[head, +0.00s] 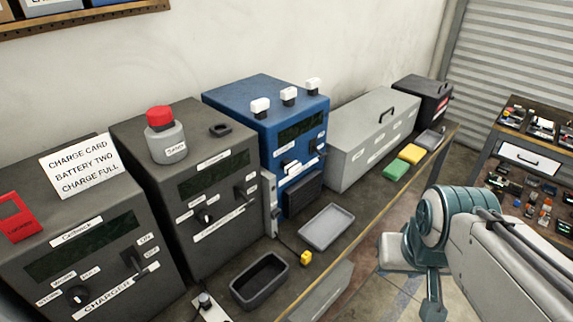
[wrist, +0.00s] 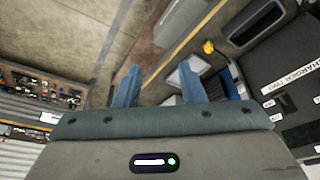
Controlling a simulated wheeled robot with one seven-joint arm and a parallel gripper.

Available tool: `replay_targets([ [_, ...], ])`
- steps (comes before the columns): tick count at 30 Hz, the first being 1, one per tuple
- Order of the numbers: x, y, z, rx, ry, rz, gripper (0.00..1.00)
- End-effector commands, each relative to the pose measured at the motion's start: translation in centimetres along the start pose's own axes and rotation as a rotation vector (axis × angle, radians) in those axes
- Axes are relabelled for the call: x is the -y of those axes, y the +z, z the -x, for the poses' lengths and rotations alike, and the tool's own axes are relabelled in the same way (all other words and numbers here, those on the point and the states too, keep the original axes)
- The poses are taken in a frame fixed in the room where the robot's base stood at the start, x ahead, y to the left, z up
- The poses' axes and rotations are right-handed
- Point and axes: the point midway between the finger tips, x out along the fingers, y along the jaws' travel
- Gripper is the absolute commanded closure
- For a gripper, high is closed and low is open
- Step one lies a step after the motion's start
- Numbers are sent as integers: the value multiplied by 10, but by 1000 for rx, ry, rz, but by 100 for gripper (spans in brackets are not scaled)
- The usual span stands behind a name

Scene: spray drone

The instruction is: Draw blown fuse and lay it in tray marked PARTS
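Three white blocks, which look like fuse holders, stand on top of the blue cabinet (head: 262,95) in the head view: a left one (head: 260,106), a middle one (head: 288,95) and a right one (head: 313,86). I cannot tell which is blown. A light grey tray (head: 327,227) and a black tray (head: 259,281) lie on the bench; I can read no PARTS mark on either. My gripper (wrist: 160,88) is open and empty in the wrist view, its blue fingers apart, held off the bench's front edge. The black tray (wrist: 257,22) also shows there.
Two dark charger cabinets (head: 188,185) stand left of the blue one, with a grey-and-red bottle (head: 165,137) on top. A yellow piece (head: 306,258) lies between the trays. A long grey box (head: 372,140) is at right. A cluttered side table (head: 530,160) stands beyond open floor.

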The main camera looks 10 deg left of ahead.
Motion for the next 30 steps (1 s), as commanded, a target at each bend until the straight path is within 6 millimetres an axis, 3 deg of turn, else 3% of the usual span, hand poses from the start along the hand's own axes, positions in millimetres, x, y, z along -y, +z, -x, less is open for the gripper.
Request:
replay_targets([
  [2, 0, 0, 0, 0, 0, 0, 61],
  [5, 2, 0, -2, 9, -9, -10, 33],
  [11, 33, -4, -19, 133, -146, -158, 33],
  [17, 91, -26, -44, 370, -411, -489, 33],
  [24, 149, -83, -69, 642, -735, -931, 33],
  [30, 168, -152, -99, 827, -1003, -1328, 33],
])
